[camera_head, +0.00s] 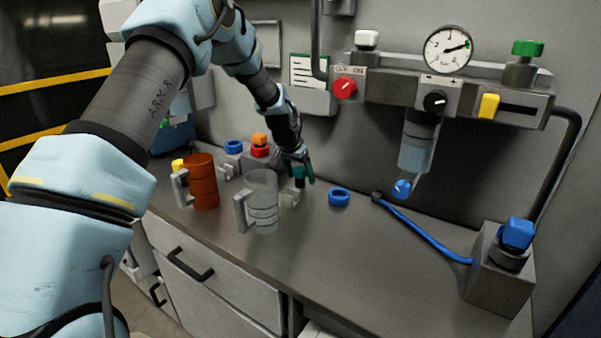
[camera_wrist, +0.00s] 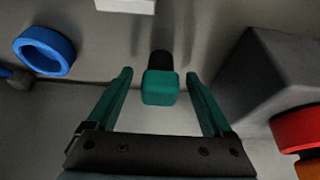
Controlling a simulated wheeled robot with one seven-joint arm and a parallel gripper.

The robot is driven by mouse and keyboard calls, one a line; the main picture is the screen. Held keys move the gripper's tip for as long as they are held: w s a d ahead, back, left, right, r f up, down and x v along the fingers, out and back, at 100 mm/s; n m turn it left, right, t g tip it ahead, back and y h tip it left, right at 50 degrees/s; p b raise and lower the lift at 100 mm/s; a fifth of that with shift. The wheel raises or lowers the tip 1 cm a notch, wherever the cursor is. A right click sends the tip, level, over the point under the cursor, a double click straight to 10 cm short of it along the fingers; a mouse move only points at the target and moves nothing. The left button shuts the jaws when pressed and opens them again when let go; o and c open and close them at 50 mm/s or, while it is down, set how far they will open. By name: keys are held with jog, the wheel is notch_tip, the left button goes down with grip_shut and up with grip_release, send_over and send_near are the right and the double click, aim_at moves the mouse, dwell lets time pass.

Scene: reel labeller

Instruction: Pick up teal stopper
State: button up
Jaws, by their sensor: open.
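The teal stopper (camera_wrist: 160,88) has a squarish teal head and a dark lower part. In the wrist view it lies between the two teal fingers of my gripper (camera_wrist: 160,92), with a gap on each side. My gripper is open and does not touch it there. In the head view my gripper (camera_head: 304,178) is low over the bench, behind and right of the clear mug. The stopper (camera_head: 299,171) shows there as a small teal shape, partly covered by the fingers.
A clear mug (camera_head: 263,205) and an orange-brown mug (camera_head: 203,185) stand in front. A blue ring (camera_head: 339,197) lies to the right, near a blue hose (camera_head: 425,236). A grey block (camera_wrist: 268,75) with a red knob (camera_wrist: 298,128) stands close beside my gripper.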

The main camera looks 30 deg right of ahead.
jog(key=shift+f, duration=0.35)
grip_shut()
dwell(0.5)
